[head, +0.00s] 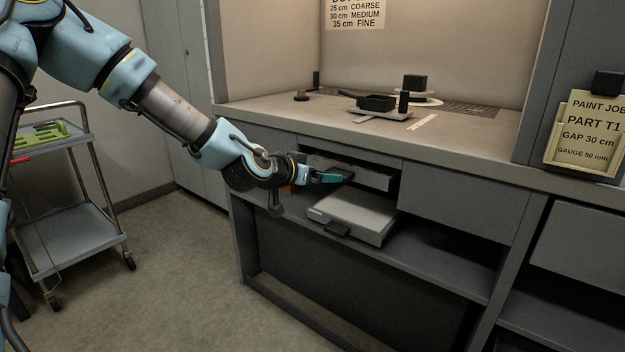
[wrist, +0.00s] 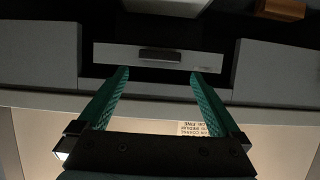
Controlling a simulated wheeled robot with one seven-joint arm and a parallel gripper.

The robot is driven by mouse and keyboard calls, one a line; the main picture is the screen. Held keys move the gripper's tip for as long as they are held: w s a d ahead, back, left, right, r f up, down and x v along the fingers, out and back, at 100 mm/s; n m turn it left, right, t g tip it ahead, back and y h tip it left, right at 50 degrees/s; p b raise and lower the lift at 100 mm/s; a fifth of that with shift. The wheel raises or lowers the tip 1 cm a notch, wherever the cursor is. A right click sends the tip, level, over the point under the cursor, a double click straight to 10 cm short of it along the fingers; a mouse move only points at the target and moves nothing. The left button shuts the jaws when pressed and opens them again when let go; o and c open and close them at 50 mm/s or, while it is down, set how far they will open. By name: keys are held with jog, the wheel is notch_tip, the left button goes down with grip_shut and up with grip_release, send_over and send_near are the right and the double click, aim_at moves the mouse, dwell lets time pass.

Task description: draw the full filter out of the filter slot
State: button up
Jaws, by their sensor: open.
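The filter in the slot shows a grey front panel (head: 376,181) in the opening under the bench top. In the wrist view its front (wrist: 105,55) is a pale bar with a dark handle (wrist: 160,54) at its middle. My gripper (head: 345,175) is in front of this panel. In the wrist view my gripper (wrist: 160,72) is open, its teal fingertips on either side of the handle and apart from it. Nothing is between the fingers. The filter's body is hidden inside the slot (head: 397,170).
A pale flat box (head: 355,212) with a dark handle lies on the shelf below the slot. An orange block (wrist: 282,9) is on that side too. A trolley (head: 65,235) stands left; the floor between is clear.

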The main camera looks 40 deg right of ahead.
aim_at(337, 173)
jog(key=x, duration=0.8)
jog(key=shift+d+f, duration=0.25)
jog(key=shift+f, duration=0.05)
jog(key=c, duration=1.5)
jog(key=o, duration=1.2)
jog(key=c, duration=0.7)
